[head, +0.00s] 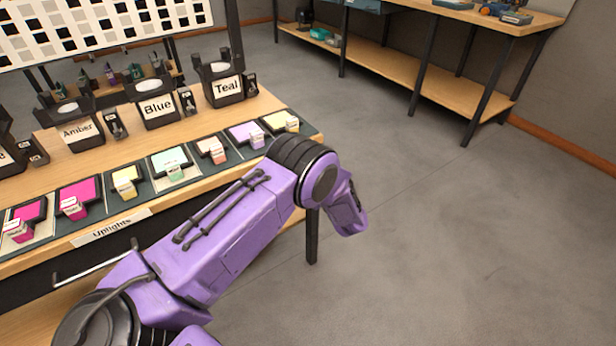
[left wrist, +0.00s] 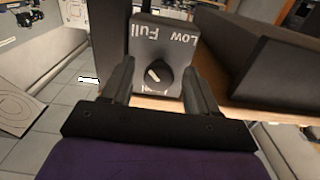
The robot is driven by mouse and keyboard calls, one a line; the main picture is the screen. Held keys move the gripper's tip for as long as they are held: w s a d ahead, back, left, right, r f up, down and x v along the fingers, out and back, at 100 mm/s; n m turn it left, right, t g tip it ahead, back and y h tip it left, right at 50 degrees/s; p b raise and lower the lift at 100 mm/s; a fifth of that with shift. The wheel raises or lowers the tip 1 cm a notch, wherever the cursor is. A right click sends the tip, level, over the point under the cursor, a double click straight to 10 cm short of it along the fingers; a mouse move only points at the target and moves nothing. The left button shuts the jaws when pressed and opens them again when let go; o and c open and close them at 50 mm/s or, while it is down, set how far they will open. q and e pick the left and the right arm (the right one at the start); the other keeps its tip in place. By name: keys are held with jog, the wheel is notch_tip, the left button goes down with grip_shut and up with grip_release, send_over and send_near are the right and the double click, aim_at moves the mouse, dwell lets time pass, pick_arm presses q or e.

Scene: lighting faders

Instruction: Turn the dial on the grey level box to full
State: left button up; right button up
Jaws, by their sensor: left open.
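The grey level box (left wrist: 172,48) is in the upper middle of the left wrist view, with the words Low and Full on its face. Its round black dial (left wrist: 164,76) carries a pale pointer mark on its left part. Another label below the dial is partly hidden. My left gripper (left wrist: 159,68) is open, one finger at each side of the dial in the picture. Whether either finger touches the dial, I cannot tell. In the head view a purple arm of mine crosses from the lower left, and its gripper is out of sight. My right gripper is not in view.
A wooden bench carries a row of coloured tiles (head: 169,162) and holders labelled Amber, Blue (head: 158,107) and Teal (head: 226,87). A large dark panel (left wrist: 275,70) stands right of the level box. Open floor (head: 450,240) lies right of the bench, before a workbench (head: 400,75).

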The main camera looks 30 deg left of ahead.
pick_arm(q)
jog(key=v, duration=1)
jog(key=shift+d, duration=0.25)
jog(key=shift+s+f, duration=0.1)
